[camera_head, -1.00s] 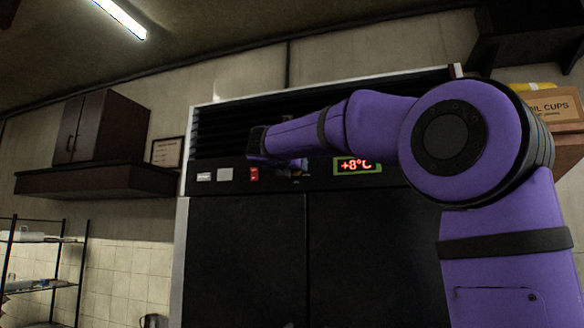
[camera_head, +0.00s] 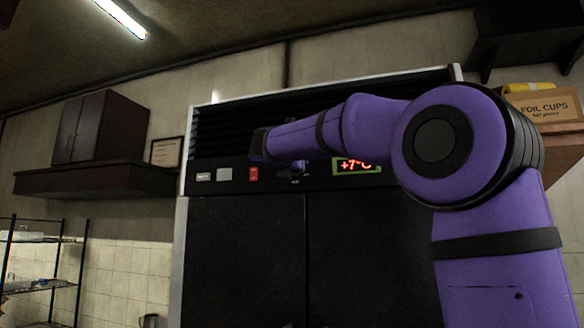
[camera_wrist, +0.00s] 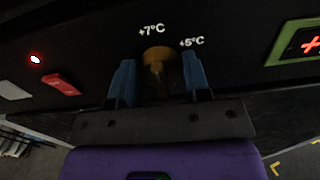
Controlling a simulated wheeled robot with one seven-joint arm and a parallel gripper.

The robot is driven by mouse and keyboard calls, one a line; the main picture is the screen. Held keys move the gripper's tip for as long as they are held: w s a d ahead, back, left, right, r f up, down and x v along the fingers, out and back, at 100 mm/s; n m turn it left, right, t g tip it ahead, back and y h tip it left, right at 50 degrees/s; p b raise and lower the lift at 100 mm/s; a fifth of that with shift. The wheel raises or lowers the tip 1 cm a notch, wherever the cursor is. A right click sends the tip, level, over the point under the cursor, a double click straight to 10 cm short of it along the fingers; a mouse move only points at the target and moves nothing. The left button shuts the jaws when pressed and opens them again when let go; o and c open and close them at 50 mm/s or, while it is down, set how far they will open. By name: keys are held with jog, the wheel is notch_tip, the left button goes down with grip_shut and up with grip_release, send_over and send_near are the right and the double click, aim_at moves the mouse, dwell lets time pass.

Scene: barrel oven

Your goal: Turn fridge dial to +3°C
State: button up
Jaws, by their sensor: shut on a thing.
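The fridge (camera_head: 250,250) is a dark two-door unit with a control panel along its top. Its display (camera_head: 356,166) reads +7°C in red. The dial (camera_wrist: 160,68) is a round brownish-yellow knob in the wrist view, with the marks +7°C above it and +5°C to its upper right. My gripper (camera_wrist: 160,82) has its two blue fingers on either side of the dial and is shut on it. In the head view the dial is mostly hidden by my gripper.
A red switch (camera_wrist: 60,84) and a lit red lamp (camera_wrist: 36,59) sit left of the dial on the panel. A foil cups box (camera_head: 545,105) is at the right. A wall cabinet (camera_head: 100,127) and a wire rack (camera_head: 40,265) stand at the left.

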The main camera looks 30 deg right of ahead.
jog(key=m, duration=0.6)
jog(key=shift+s+d, duration=0.1)
jog(key=m, duration=0.5)
jog(key=shift+f, duration=0.1)
jog(key=m, duration=0.6)
jog(key=shift+f+m, duration=0.15)
jog(key=shift+m, duration=0.25)
jog(key=m, duration=0.5)
jog(key=shift+f, duration=0.15)
jog(key=shift+m, duration=0.4)
jog(key=o, duration=0.9)
